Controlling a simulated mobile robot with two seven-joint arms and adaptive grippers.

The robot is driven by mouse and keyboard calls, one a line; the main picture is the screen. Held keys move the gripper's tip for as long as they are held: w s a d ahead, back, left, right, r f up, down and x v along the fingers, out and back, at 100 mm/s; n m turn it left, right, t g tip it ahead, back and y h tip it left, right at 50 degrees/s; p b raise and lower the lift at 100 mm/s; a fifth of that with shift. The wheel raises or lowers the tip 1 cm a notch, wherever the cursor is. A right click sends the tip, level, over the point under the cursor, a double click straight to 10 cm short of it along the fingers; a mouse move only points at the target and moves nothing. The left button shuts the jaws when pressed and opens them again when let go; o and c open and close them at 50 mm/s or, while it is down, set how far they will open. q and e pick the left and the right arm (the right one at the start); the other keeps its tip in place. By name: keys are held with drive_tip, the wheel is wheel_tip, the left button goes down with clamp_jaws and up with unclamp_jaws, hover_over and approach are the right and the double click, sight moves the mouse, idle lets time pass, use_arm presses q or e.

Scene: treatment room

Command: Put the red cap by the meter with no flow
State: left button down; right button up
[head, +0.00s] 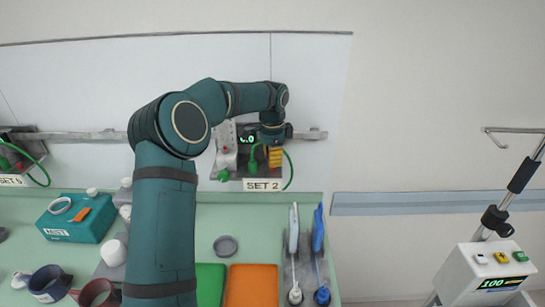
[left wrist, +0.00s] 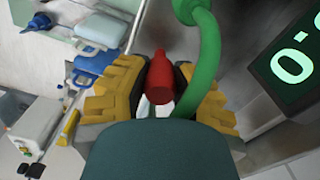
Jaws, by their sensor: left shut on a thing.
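My left gripper (head: 275,157) is at the wall unit labelled SET 2 (head: 262,185), just right of its green hose. In the left wrist view its yellow fingers are shut on the red cap (left wrist: 160,78). The green hose (left wrist: 208,60) runs close beside the cap. The SET 2 meter display (head: 247,140) ends in ".0"; its left part is unclear. In the left wrist view the display (left wrist: 292,65) shows a green "0" and is partly cut off. My right gripper is not in view.
Another unit, SET 5 (head: 12,181), hangs at the far left with a green hose. The counter below holds a teal box (head: 75,220), cups, a green tray (head: 210,285), an orange tray (head: 250,285) and blue and white tools. A machine reading 100 (head: 485,272) stands right.

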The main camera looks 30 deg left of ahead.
use_arm(q)
drive_tip(key=shift+p, duration=0.3)
idle(0.6)
drive_tip(key=shift+f+b, duration=0.55)
drive_tip(key=shift+f, duration=0.95)
idle(0.9)
idle(0.9)
drive_tip(key=c, duration=0.8)
unclamp_jaws()
